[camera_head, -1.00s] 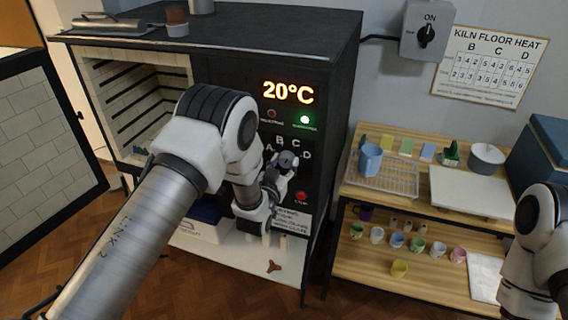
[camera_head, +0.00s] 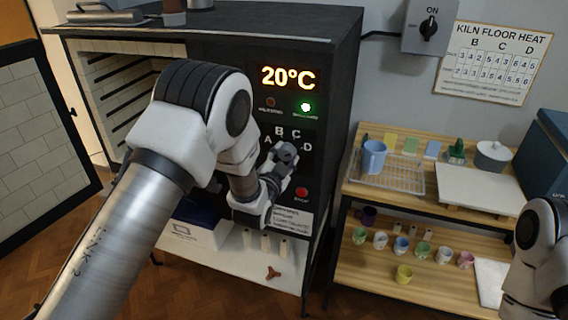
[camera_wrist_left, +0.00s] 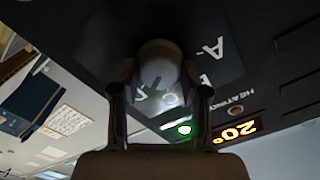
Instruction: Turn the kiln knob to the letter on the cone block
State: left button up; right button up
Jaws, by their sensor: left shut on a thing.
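The kiln's black front panel (camera_head: 316,140) carries the letters A, B, C and D around the knob. In the wrist view the pale round knob (camera_wrist_left: 160,72) sits between the fingers of my left gripper (camera_wrist_left: 160,92), with a dark mark on its face. In the head view my left gripper (camera_head: 284,160) is shut on the knob and covers most of it. I cannot tell which letter the knob points to. I cannot make out a cone block with a readable letter. My right gripper is out of view.
The display (camera_head: 288,77) reads 20°C above a lit green lamp (camera_head: 305,107); a red button (camera_head: 302,193) is below the knob. The kiln door (camera_head: 40,130) stands open at left. A wooden shelf (camera_head: 350,200) with cups and a wire rack is at right.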

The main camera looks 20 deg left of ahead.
pick_arm(q)
jog(key=shift+w+r+m+b, duration=0.1)
jog(key=shift+r+m+b, duration=0.15)
jog(key=shift+m+b, duration=0.35)
jog(key=shift+r, duration=0.1)
jog(key=o, duration=1.1)
jog(key=shift+c, duration=0.2)
jog(key=shift+o, duration=0.3)
jog(key=shift+w+d+f, duration=0.1)
jog(key=shift+f, duration=0.1)
jog(key=shift+f, duration=0.1)
jog(key=s, duration=1.2)
jog(key=shift+a, duration=0.2)
